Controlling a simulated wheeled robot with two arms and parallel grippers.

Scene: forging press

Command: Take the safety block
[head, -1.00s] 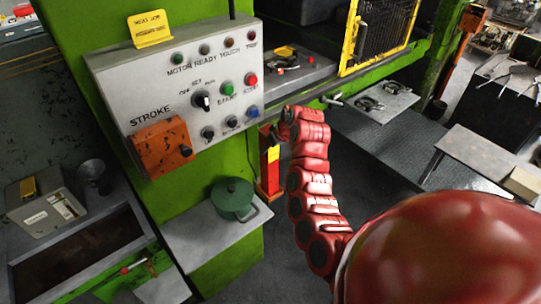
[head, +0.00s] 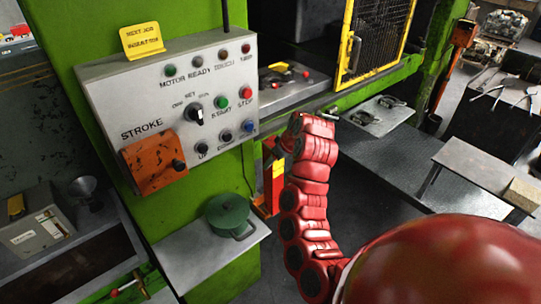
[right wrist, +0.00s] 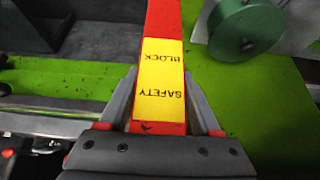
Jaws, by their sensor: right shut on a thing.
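The safety block (head: 273,188) is a red upright bar with a yellow label, beside the green press column in the head view. In the right wrist view the safety block (right wrist: 160,85) runs up the picture, its label reading SAFETY BLOCK upside down. My right gripper (right wrist: 160,104) is shut on it, with one finger on each side of the labelled part. In the head view my right gripper (head: 272,147) is small and partly hidden at the block's top, behind my red arm. The block's lower end is hard to make out. My left gripper is not in view.
A grey control panel (head: 150,85) with buttons and an orange STROKE box stands left of the block. A green pot (head: 228,213) sits on a grey shelf (head: 190,262) close to the block. A metal bench (head: 470,163) stands at the right.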

